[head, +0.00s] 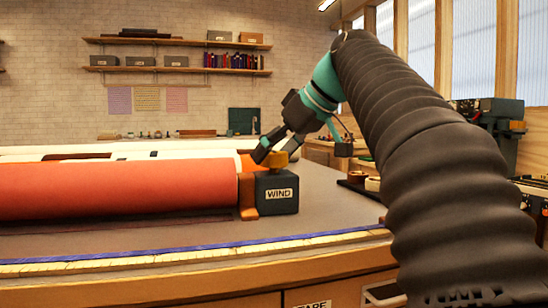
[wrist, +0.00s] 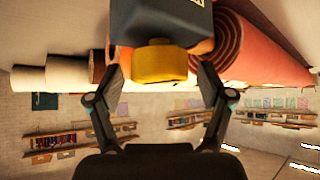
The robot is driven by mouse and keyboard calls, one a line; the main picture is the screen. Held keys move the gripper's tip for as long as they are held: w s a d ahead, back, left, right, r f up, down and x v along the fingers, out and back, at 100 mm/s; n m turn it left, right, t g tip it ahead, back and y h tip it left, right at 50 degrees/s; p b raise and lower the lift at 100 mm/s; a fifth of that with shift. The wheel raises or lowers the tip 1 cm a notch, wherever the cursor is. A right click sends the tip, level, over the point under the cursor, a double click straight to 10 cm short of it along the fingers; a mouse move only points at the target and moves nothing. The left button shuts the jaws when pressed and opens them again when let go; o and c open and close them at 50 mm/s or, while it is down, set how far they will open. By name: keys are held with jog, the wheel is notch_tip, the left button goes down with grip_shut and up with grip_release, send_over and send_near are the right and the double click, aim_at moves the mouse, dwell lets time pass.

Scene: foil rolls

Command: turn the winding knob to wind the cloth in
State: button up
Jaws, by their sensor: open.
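The yellow winding knob (head: 277,160) sits on the dark box labelled WIND (head: 279,194), at the right end of the big orange-red cloth roll (head: 115,188). In the wrist view the knob (wrist: 160,64) is in the middle, with the dark box (wrist: 158,20) behind it. My gripper (head: 276,151) comes down over the knob from the upper right. In the wrist view my gripper (wrist: 160,76) is open, one fingertip on each side of the knob, with a visible gap at both sides. The roll's spiral end (wrist: 228,42) shows beside the box.
Pale rolls (head: 150,150) lie behind the orange-red one. A blue strip (head: 200,248) runs along the bench's front edge. The bench top (head: 330,205) right of the box is clear, with small items (head: 365,182) farther right. Shelves (head: 180,70) hang on the back wall.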

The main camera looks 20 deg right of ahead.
jog(key=shift+w+f, duration=0.1)
jog(key=shift+c, duration=0.3)
jog(key=c, duration=1.1)
jog(key=shift+a, duration=0.1)
